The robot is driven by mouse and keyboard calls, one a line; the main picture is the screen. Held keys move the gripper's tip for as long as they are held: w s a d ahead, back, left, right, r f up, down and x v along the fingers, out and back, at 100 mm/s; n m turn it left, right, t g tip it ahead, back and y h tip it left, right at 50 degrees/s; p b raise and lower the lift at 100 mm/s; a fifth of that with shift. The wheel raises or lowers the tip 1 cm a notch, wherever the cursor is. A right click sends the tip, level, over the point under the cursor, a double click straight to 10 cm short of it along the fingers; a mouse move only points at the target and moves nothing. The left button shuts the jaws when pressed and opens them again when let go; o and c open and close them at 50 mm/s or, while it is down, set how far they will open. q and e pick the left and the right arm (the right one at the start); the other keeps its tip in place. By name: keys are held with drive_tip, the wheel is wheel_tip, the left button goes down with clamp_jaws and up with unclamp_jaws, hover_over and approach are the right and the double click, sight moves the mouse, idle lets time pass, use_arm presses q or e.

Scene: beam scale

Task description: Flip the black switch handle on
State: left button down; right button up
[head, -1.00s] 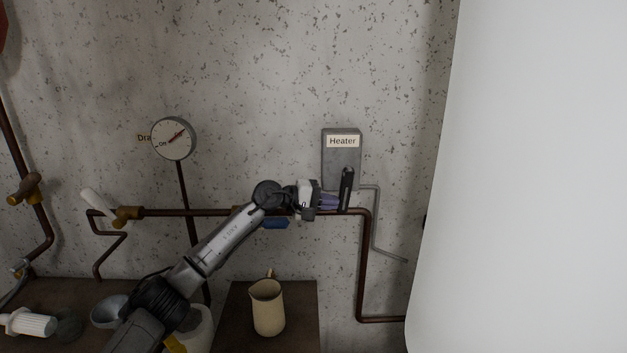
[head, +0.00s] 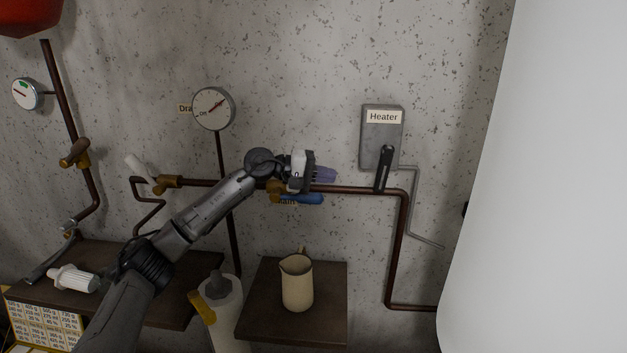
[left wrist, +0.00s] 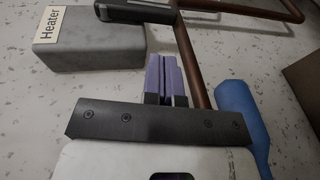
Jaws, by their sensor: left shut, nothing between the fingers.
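The black switch handle (head: 385,168) is on the lower part of the grey box labelled "Heater" (head: 381,140) on the wall. The handle looks close to upright, tilted slightly, with its lower end reaching down to the brown pipe. In the left wrist view the handle (left wrist: 138,10) shows at the top edge, beside the Heater box (left wrist: 90,48). My left gripper (head: 326,175), with purple fingers, is shut and empty. It is left of the handle, apart from it, just above the pipe. The fingers also show in the left wrist view (left wrist: 165,75). My right gripper is not in view.
A brown pipe (head: 360,190) runs along the wall below the gripper, with a blue valve handle (head: 302,198) under it. A beige jug (head: 297,283) stands on a shelf below. A large white curved surface (head: 550,180) fills the right side.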

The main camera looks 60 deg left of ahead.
use_arm(q)
drive_tip(key=shift+b+v, duration=0.5)
drive_tip(key=shift+v, duration=0.4)
drive_tip(key=shift+b+v, duration=0.4)
drive_tip(key=shift+v, duration=0.45)
drive_tip(key=shift+d+r, duration=0.1)
drive_tip(key=shift+r, duration=0.05)
